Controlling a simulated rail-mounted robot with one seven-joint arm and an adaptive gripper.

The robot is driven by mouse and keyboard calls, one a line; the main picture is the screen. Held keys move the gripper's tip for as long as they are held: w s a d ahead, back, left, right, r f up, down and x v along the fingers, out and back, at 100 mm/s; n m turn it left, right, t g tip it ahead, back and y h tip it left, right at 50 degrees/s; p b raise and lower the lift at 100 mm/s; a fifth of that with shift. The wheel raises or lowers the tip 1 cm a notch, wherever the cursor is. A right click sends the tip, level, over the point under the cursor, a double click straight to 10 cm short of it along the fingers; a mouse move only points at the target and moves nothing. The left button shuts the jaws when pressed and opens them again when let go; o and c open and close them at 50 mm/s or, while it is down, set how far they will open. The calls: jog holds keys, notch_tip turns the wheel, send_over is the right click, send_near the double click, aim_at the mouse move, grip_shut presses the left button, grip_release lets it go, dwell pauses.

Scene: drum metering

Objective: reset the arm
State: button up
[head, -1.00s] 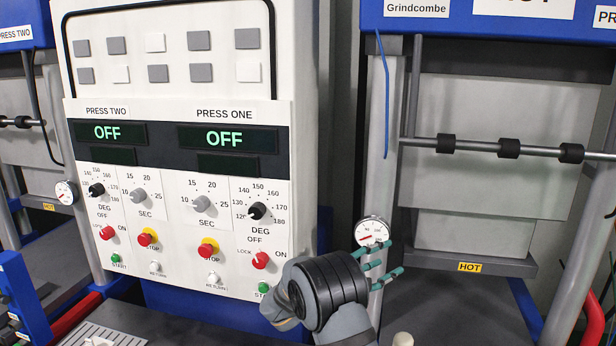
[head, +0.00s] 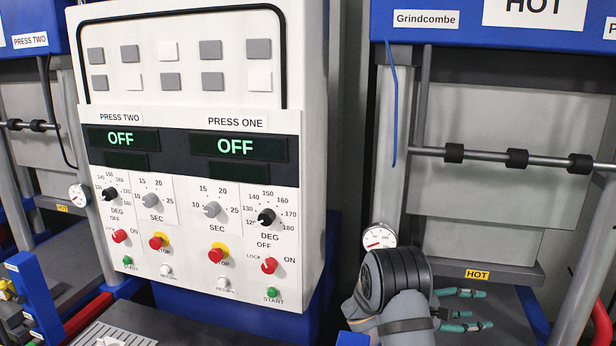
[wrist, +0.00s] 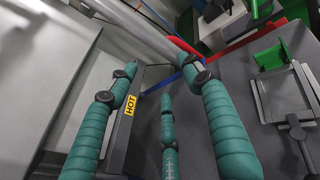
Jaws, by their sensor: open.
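My gripper (head: 488,308) is at the lower right of the head view, in front of the lower part of the right-hand press and below its HOT label (head: 478,274). Its teal fingers point to the right, stand apart and hold nothing. In the wrist view my gripper (wrist: 165,80) shows several teal fingers spread open, with nothing between them. The HOT label (wrist: 130,105) shows behind the fingers there. My wrist covers part of the press post and the area beneath the dial gauge (head: 378,237).
The control panel (head: 200,185) stands left of my arm, with both displays reading OFF. A roller bar (head: 480,155) crosses the right-hand press. A red rail (head: 602,325) is at the far right. In the wrist view a green-handled tray (wrist: 285,95) lies on the grey surface at right.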

jog(key=s+d+f+m+g+y, duration=0.1)
jog(key=s+d+f+g+y, duration=0.1)
jog(key=s+d+f+g, duration=0.5)
jog(key=s+d+f+m+g+y, duration=0.1)
jog(key=s+d+f, duration=0.45)
jog(key=s, duration=0.55)
jog(key=s+f+m+g+y, duration=0.1)
jog(key=s+f, duration=0.4)
jog(key=s, duration=0.5)
jog(key=s+f+m+g+y, duration=0.1)
jog(key=s+f+g+y, duration=0.3)
jog(key=s, duration=0.7)
jog(key=shift+s+a+f+m+y+b, duration=0.2)
jog(key=shift+s+f+m+y+b, duration=0.15)
jog(key=shift+f+y, duration=0.6)
jog(key=shift+w+r+y, duration=0.1)
jog(key=shift+r+y, duration=0.15)
jog(key=shift+r, duration=0.05)
